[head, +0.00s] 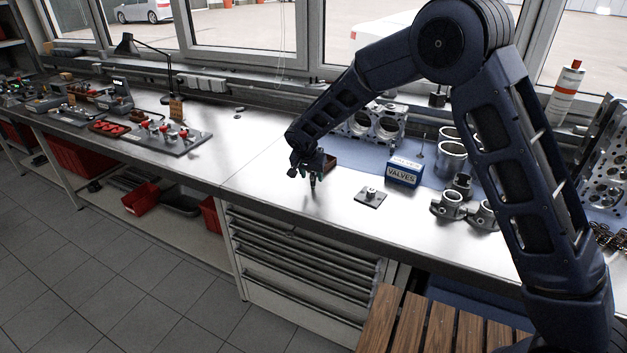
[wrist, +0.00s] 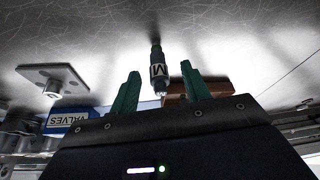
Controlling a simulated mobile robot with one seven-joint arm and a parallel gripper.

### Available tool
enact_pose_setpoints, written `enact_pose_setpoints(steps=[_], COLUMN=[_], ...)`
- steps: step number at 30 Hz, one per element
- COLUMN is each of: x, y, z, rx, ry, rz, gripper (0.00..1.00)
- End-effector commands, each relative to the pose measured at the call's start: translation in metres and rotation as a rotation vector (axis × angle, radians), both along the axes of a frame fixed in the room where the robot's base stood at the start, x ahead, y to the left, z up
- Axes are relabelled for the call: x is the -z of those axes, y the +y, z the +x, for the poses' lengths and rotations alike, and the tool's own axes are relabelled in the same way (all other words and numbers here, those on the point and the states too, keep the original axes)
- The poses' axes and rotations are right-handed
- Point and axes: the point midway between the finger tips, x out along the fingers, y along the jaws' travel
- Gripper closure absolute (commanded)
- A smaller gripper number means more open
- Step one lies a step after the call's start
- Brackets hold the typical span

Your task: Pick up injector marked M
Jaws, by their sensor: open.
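The injector marked M (wrist: 158,72) shows in the wrist view as a small grey body with a white M label and a green end. It lies in line with the gap between the green fingers of my gripper (wrist: 160,70). Clear space shows on both sides of it, so the fingers are apart from it. In the head view my gripper (head: 313,180) is low over the bench, pointing down. The injector cannot be made out there.
A square metal plate with a post (head: 371,198) sits right of my gripper, with the blue and white VALVES box (head: 404,172) behind it. A small brown box (head: 329,162) is just behind the gripper.

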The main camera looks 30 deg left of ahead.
Motion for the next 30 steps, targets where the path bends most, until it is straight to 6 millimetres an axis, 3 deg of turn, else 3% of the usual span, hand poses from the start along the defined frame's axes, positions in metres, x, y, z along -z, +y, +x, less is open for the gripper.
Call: enact_pose_setpoints(steps=[9, 17, 24, 30], x=[0.038, 0.04, 0.04, 0.04], y=[0.0, 0.0, 0.0, 0.0], z=[0.015, 0.017, 0.017, 0.017], rx=[-0.001, -0.001, 0.0, 0.0], ry=[0.001, 0.0, 0.0, 0.0], rz=[-0.001, 0.0, 0.0, 0.0], gripper=[0.53, 0.53, 1.0, 1.0])
